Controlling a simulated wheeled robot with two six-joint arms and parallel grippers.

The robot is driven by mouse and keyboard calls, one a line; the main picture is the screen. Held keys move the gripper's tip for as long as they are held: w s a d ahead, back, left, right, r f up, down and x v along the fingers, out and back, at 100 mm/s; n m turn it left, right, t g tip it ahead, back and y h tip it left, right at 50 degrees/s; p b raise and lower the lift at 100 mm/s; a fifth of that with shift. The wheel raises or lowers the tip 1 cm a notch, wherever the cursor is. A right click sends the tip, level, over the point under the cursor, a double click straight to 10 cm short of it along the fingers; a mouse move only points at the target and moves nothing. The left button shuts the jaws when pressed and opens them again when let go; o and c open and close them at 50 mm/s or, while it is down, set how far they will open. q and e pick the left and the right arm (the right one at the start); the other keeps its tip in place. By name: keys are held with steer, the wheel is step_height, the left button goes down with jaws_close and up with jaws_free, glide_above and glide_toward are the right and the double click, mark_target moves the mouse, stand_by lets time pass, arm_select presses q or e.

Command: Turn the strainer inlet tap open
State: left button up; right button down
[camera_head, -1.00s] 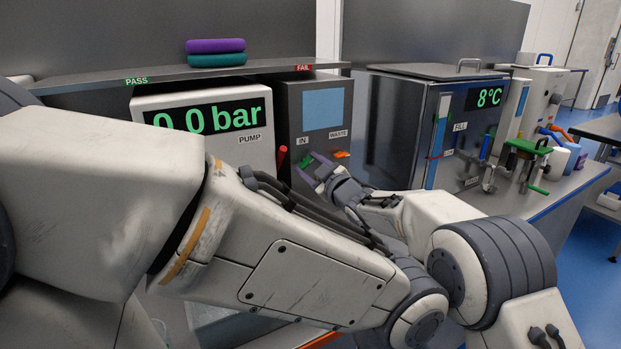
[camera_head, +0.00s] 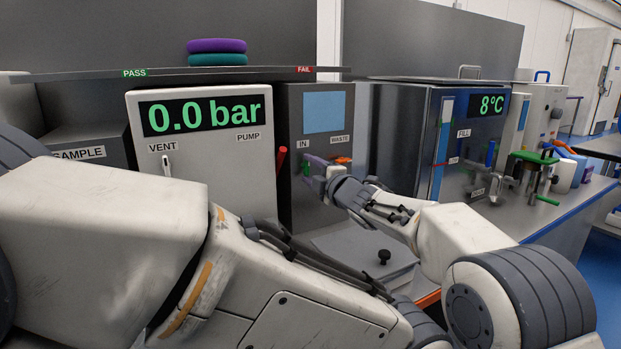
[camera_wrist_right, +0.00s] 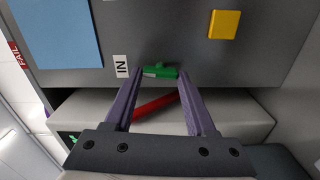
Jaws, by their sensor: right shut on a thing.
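The strainer inlet tap's green handle (camera_head: 306,168) is on the dark cabinet's front, beneath the IN label. It also shows in the right wrist view (camera_wrist_right: 160,72), lying across between the fingertips and at right angles to them. In the head view it stands roughly upright, partly covered by a finger. My right gripper (camera_head: 312,164) has purple fingers and is shut on this green handle. Its fingers also show in the right wrist view (camera_wrist_right: 158,78), one at each end of the handle. My left gripper is out of the head view.
The orange waste handle (camera_head: 343,160) is close to the right of the green one. A red lever (camera_head: 282,160) is on the left, beside the white pump box (camera_head: 205,190), which reads 0.0 bar. A grey lid with a black knob (camera_head: 384,257) is below my right wrist.

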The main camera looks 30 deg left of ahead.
steer(key=shift+n+b, duration=0.3)
steer(key=shift+n, duration=0.4)
steer(key=shift+c, duration=1.1)
jaws_free()
steer(key=shift+d, duration=0.1)
steer(key=shift+s+d, duration=0.15)
steer(key=shift+d, duration=0.1)
steer(key=b+v, duration=0.3)
steer(key=v, duration=0.6)
steer(key=shift+s+d, duration=0.25)
steer(key=shift+d, duration=0.05)
